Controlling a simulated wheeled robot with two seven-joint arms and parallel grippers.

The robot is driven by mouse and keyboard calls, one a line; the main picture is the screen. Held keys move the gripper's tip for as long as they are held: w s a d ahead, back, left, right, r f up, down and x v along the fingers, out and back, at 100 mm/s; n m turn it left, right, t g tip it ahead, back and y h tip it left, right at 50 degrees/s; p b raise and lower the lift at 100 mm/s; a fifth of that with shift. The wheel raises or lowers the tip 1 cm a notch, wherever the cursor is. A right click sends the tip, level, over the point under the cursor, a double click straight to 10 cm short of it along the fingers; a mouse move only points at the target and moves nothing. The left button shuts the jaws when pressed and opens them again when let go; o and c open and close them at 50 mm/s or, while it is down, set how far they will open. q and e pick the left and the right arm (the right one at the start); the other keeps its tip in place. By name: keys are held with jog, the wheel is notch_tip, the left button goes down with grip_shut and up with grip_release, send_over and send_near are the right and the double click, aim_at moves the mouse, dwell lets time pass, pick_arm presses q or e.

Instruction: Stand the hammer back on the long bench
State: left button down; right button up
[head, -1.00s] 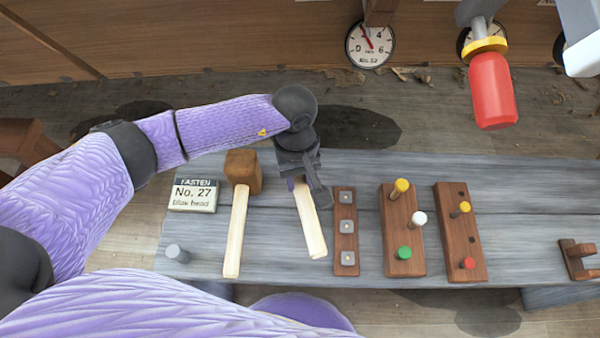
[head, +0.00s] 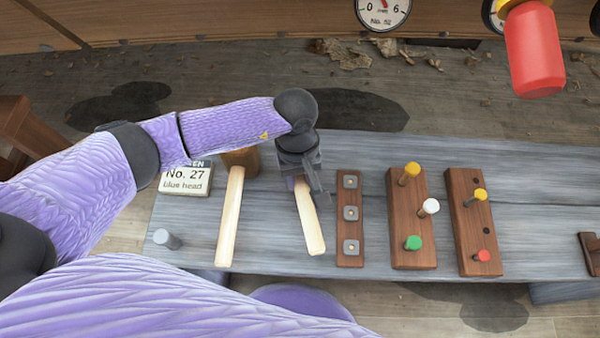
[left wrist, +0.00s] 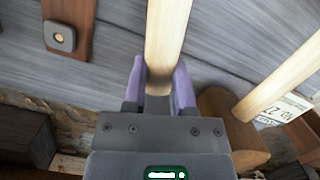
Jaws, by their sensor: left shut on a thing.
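My left gripper (head: 299,184) is over the long bench (head: 420,155), shut on the pale wooden handle of the hammer (head: 311,228). The handle points toward me and its free end shows; the hammer's head is hidden by the gripper. In the left wrist view the handle (left wrist: 168,35) runs between the two purple fingers (left wrist: 160,75). I cannot tell whether the hammer touches the bench. My right gripper is not in view.
A mallet (head: 230,215) with a brown head lies left of the hammer, by a No. 27 sign (head: 184,180). A grey peg (head: 166,239) stands at the left. Right are a brown strip (head: 350,235) and two peg boards (head: 398,235) (head: 466,225). A red bottle-like thing (head: 535,55) hangs upper right.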

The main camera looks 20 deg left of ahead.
pick_arm(q)
jog(key=shift+f, duration=0.1)
jog(key=c, duration=0.6)
grip_release()
jog(key=shift+o, duration=1.2)
jog(key=shift+r, duration=0.35)
notch_tip(320, 180, up, 8)
jog(key=p, duration=0.5)
jog(key=shift+f+p, duration=0.2)
jog(key=shift+p, duration=0.1)
jog(key=shift+f, duration=0.2)
